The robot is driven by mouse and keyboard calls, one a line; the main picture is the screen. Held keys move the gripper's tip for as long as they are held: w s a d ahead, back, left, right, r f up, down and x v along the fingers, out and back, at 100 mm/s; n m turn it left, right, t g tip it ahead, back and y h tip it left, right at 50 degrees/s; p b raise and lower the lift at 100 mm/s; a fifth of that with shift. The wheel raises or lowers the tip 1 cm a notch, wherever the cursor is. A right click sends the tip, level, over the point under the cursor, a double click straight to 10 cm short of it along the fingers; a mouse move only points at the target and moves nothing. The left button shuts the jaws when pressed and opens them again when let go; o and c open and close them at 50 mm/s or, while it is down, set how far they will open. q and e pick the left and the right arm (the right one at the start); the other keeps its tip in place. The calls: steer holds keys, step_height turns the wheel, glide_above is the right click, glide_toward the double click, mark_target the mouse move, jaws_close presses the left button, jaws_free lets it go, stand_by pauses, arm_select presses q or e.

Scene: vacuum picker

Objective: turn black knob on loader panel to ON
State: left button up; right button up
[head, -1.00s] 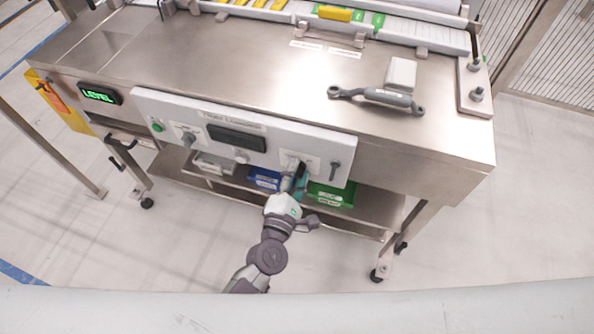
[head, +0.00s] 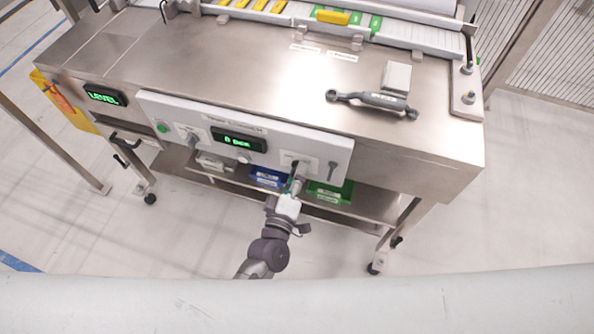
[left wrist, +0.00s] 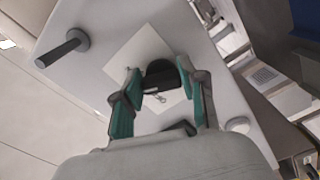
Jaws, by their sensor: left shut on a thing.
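The grey loader panel (head: 270,150) spans the front of the steel machine. The black knob (left wrist: 160,76) sits on a pale square plate on that panel; the left wrist view shows it between my gripper's two teal-lined fingers. My left gripper (head: 295,182) is shut on this knob at the right part of the panel; it also shows in the left wrist view (left wrist: 161,80). In the head view the gripper mostly hides the knob. The panel display (head: 239,140) is lit with green characters. My right gripper is not in view.
A dark lever (head: 332,170) is right of the gripper, and a grey knob (head: 191,136) and green button (head: 162,127) are at the panel's left. Blue (head: 268,177) and green (head: 330,192) bins stand on the shelf below. A grey wrench-like tool (head: 372,101) lies on top.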

arm_select(q)
steer(key=shift+m+p, duration=0.6)
steer(key=shift+m, duration=1.4)
steer(key=shift+f, duration=0.1)
steer(key=o, duration=1.2)
steer(key=shift+c, duration=0.2)
steer(key=shift+a, duration=0.1)
steer(key=v, duration=1.2)
